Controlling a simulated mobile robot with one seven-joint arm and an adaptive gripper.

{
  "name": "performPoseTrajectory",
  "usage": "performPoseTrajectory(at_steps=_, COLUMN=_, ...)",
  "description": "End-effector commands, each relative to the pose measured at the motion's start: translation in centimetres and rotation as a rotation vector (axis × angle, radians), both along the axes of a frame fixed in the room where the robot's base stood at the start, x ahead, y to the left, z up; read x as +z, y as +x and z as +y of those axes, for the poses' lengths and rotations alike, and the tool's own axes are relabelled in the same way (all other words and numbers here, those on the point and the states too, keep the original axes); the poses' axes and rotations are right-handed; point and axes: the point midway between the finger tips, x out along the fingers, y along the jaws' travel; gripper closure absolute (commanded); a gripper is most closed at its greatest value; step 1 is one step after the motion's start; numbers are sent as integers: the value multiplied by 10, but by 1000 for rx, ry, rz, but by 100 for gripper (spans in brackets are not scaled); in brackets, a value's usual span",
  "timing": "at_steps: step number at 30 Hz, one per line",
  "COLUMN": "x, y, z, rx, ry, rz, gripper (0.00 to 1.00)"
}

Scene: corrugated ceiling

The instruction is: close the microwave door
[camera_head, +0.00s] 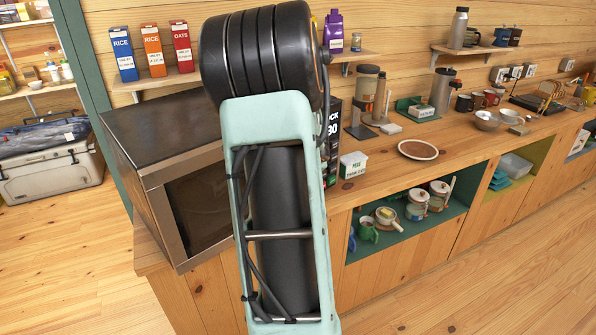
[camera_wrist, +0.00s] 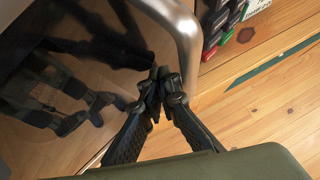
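The microwave (camera_head: 160,125) stands at the left end of the wooden counter, with a dark top and a steel-framed dark glass front (camera_head: 195,210). My arm covers its right part, so how far the door stands open cannot be told there. In the wrist view, the dark, reflective door glass (camera_wrist: 100,85) fills the left side, and a rounded steel edge (camera_wrist: 187,35) curves down beside it. My gripper (camera_wrist: 164,86) has its black fingertips together, close in front of the glass and steel edge. Nothing shows between them; contact with the door cannot be told. My gripper is hidden in the head view.
The counter (camera_head: 380,165) holds a white box (camera_head: 353,165) and a round brown plate (camera_head: 418,150) right of my arm. Boxes of rice and oats (camera_head: 152,50) stand on a shelf above the microwave. A grey cooler (camera_head: 50,170) is at the left. The front floor is clear.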

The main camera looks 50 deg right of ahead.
Motion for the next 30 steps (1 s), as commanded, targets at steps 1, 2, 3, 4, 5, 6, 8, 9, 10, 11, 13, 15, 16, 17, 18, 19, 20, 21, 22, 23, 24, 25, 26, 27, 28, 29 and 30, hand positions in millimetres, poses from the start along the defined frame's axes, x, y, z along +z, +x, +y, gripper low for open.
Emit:
performPoseTrajectory(at_steps=1, x=11, y=22, z=10, rx=35, ry=-2, rz=-31, gripper=100)
performPoseTrajectory(at_steps=2, x=11, y=22, z=10, rx=37, ry=-2, rz=-31, gripper=100)
performPoseTrajectory(at_steps=3, x=11, y=22, z=10, rx=37, ry=-2, rz=-31, gripper=100)
performPoseTrajectory(at_steps=4, x=11, y=22, z=10, rx=37, ry=-2, rz=-31, gripper=100)
performPoseTrajectory(at_steps=5, x=11, y=22, z=10, rx=36, ry=-1, rz=-31, gripper=100)
performPoseTrajectory(at_steps=6, x=11, y=22, z=10, rx=36, ry=-1, rz=-31, gripper=100)
performPoseTrajectory(at_steps=8, x=11, y=22, z=10, rx=36, ry=-1, rz=-31, gripper=100)
performPoseTrajectory(at_steps=9, x=11, y=22, z=10, rx=37, ry=-2, rz=-31, gripper=100)
performPoseTrajectory(at_steps=10, x=11, y=22, z=10, rx=37, ry=-2, rz=-31, gripper=100)
performPoseTrajectory(at_steps=11, x=11, y=22, z=10, rx=37, ry=-2, rz=-31, gripper=100)
performPoseTrajectory(at_steps=13, x=11, y=22, z=10, rx=37, ry=-2, rz=-31, gripper=100)
performPoseTrajectory(at_steps=15, x=11, y=22, z=10, rx=37, ry=-2, rz=-31, gripper=100)
performPoseTrajectory(at_steps=16, x=11, y=22, z=10, rx=37, ry=-2, rz=-31, gripper=100)
performPoseTrajectory(at_steps=17, x=11, y=22, z=10, rx=37, ry=-2, rz=-31, gripper=100)
performPoseTrajectory(at_steps=18, x=11, y=22, z=10, rx=37, ry=-2, rz=-31, gripper=100)
performPoseTrajectory(at_steps=19, x=11, y=22, z=10, rx=37, ry=-2, rz=-31, gripper=100)
performPoseTrajectory(at_steps=20, x=11, y=22, z=10, rx=37, ry=-2, rz=-31, gripper=100)
performPoseTrajectory(at_steps=21, x=11, y=22, z=10, rx=38, ry=-3, rz=-31, gripper=100)
performPoseTrajectory(at_steps=22, x=12, y=22, z=10, rx=38, ry=-3, rz=-31, gripper=100)
performPoseTrajectory(at_steps=23, x=13, y=21, z=11, rx=38, ry=-3, rz=-31, gripper=100)
performPoseTrajectory(at_steps=24, x=15, y=20, z=12, rx=37, ry=-3, rz=-31, gripper=100)
performPoseTrajectory(at_steps=25, x=16, y=18, z=12, rx=38, ry=-5, rz=-31, gripper=100)
performPoseTrajectory(at_steps=26, x=19, y=16, z=13, rx=38, ry=-5, rz=-32, gripper=100)
performPoseTrajectory(at_steps=27, x=23, y=13, z=15, rx=35, ry=-5, rz=-33, gripper=100)
performPoseTrajectory(at_steps=28, x=25, y=11, z=16, rx=35, ry=-6, rz=-33, gripper=100)
performPoseTrajectory(at_steps=29, x=29, y=8, z=18, rx=35, ry=-6, rz=-34, gripper=100)
performPoseTrajectory(at_steps=30, x=32, y=3, z=20, rx=33, ry=-6, rz=-33, gripper=100)
